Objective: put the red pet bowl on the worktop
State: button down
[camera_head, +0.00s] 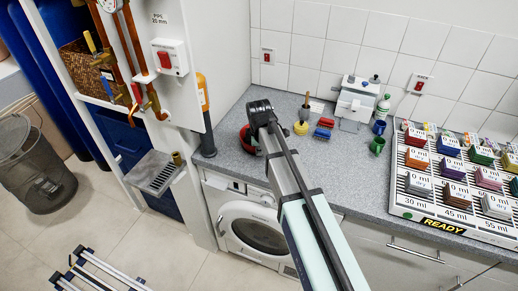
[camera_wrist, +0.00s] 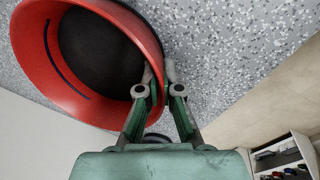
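The red pet bowl (camera_wrist: 95,85) with a dark inner base fills the upper left of the wrist view. In the head view the bowl (camera_head: 247,139) shows as a red patch at the left end of the grey speckled worktop (camera_head: 232,167), partly hidden by my arm. My gripper (camera_wrist: 161,75) has its fingertips close together on either side of the bowl's rim, one inside and one outside, and looks shut on it. In the head view my gripper (camera_head: 262,117) is over the bowl. I cannot tell whether the bowl's underside touches the worktop.
An orange-topped cylinder (camera_head: 204,115) stands left of the bowl. A large tray of coloured blocks (camera_head: 405,205) covers the right end. A washing machine (camera_head: 255,230) is below.

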jog(key=shift+f, duration=0.15)
jog(key=c, duration=1.7)
grip_release()
jog(key=shift+f, duration=0.1)
jog(key=o, duration=0.4)
jog(key=b+v, duration=0.2)
jog(key=v, duration=1)
jog(key=shift+b, duration=0.4)
